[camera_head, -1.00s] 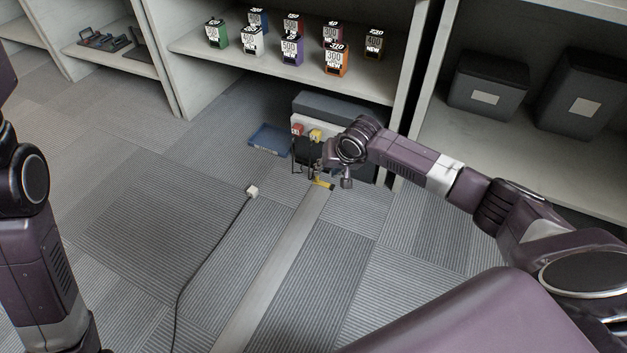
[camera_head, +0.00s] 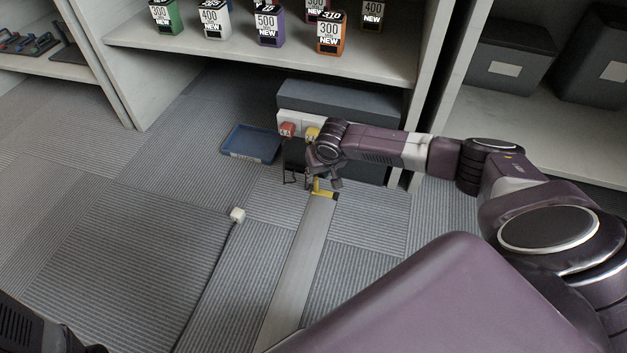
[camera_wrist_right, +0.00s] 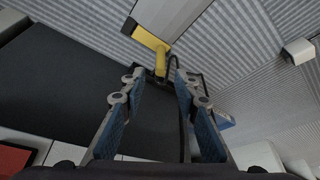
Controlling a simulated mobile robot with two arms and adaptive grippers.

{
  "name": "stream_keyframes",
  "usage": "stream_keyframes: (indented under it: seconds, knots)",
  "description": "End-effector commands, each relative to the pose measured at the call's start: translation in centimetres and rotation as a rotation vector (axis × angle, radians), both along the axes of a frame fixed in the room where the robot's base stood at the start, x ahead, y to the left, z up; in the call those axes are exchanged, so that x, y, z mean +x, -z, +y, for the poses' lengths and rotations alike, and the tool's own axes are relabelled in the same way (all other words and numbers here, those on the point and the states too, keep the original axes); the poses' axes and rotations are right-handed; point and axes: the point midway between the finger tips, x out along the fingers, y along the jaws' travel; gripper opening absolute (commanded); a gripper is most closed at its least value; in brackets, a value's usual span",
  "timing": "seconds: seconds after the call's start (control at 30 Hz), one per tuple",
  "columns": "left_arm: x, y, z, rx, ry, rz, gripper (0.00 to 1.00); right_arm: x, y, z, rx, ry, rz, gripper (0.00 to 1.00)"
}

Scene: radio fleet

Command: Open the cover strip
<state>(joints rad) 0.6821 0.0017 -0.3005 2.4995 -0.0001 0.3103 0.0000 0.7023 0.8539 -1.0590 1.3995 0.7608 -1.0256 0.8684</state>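The cover strip (camera_head: 300,255) is a long flat grey strip lying on the carpet, running away from me. A yellow handle piece (camera_head: 323,193) sits at its far end. In the right wrist view the strip (camera_wrist_right: 170,15) and the yellow handle (camera_wrist_right: 152,42) show at the top. My right gripper (camera_head: 322,184) is low over that end. Its blue-padded fingers are apart, with the handle's stem near and between the fingertips (camera_wrist_right: 158,77). I cannot tell whether they touch it. My left gripper is not in view.
A white plug (camera_head: 237,215) with a black cable lies left of the strip. A blue tray (camera_head: 250,143) and a grey unit (camera_head: 340,98) with red and yellow blocks stand behind, under a shelf of boxed goods. A thin black frame stands close to the gripper. Carpet at left is clear.

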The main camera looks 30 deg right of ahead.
Motion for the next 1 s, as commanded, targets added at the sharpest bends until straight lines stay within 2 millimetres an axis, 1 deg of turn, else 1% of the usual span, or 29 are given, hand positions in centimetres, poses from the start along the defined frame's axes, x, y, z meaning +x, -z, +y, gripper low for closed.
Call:
stream_keyframes:
  seconds: [0.03, 0.1, 0.23, 0.4, 0.53, 0.83, 0.87, 1.0]
  knots:
    - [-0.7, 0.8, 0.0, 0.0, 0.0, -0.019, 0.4, 0.3, 1.4, -0.1, -0.001, 0.001, 0.0, 0.29]
    - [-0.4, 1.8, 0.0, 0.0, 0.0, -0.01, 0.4, 0.7, 2.3, -0.1, 0.001, 0.002, 0.0, 0.29]
    - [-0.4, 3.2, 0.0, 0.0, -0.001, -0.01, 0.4, 1.3, 3.8, -0.3, 0.0, 0.001, 0.0, 0.29]
    - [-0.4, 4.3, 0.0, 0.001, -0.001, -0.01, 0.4, 1.9, 5.0, -0.5, 0.001, 0.001, 0.0, 0.29]
    - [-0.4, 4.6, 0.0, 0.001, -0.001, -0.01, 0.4, 2.0, 5.4, -0.6, 0.001, 0.001, 0.001, 0.29]
    - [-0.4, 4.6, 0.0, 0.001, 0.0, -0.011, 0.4, 2.1, 5.4, -0.6, 0.001, 0.001, 0.001, 0.29]
    - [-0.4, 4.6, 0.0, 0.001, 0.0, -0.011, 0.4, 2.1, 5.4, -0.6, 0.001, 0.001, 0.001, 0.28]
    - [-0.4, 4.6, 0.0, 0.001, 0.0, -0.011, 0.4, 2.1, 5.4, -0.6, 0.001, 0.001, 0.001, 0.12]
